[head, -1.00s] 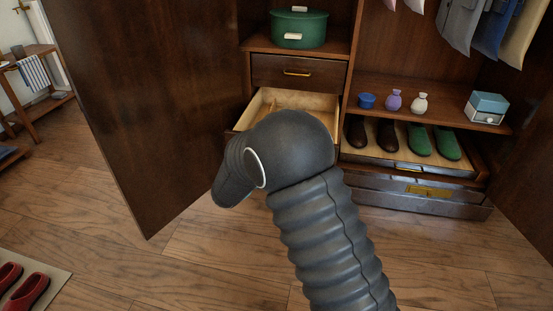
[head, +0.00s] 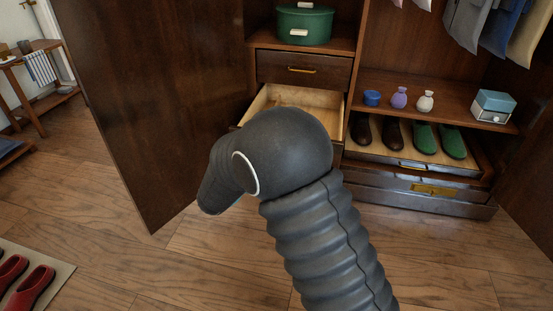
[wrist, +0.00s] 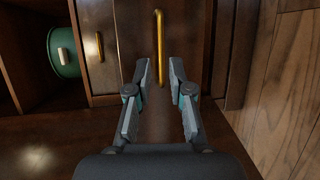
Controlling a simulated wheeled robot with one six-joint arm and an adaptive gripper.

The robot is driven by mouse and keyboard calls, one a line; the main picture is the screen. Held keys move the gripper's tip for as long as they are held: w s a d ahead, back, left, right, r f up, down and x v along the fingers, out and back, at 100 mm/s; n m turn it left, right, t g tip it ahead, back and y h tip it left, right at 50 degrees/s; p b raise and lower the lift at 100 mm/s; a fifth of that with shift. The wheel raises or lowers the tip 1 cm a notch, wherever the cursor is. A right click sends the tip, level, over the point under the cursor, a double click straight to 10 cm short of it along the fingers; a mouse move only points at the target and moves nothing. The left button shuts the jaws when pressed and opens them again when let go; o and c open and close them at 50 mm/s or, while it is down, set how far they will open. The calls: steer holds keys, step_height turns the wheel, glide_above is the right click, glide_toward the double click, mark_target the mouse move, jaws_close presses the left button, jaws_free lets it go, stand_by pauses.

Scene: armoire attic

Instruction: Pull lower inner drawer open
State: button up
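The lower inner drawer (head: 311,99) stands pulled out below a shut upper drawer in the left part of the armoire. Its pale wooden inside shows in the head view; my arm hides its front there. In the wrist view, which is turned sideways, a dark drawer front with a long brass handle (wrist: 159,47) lies ahead. My gripper (wrist: 158,72) is open, its two fingertips on either side of the handle's near end with gaps visible. I cannot tell whether they touch it. The gripper itself is hidden in the head view.
The upper drawer (head: 304,69) is shut, with a green box (head: 304,24) above it. A large open door (head: 150,100) stands left of the drawers. Shoes lie on a pulled-out tray (head: 407,160) to the right. Wooden floor (head: 200,270) is clear in front.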

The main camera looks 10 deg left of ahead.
steer(key=v, duration=0.6)
steer(key=shift+s, duration=0.3)
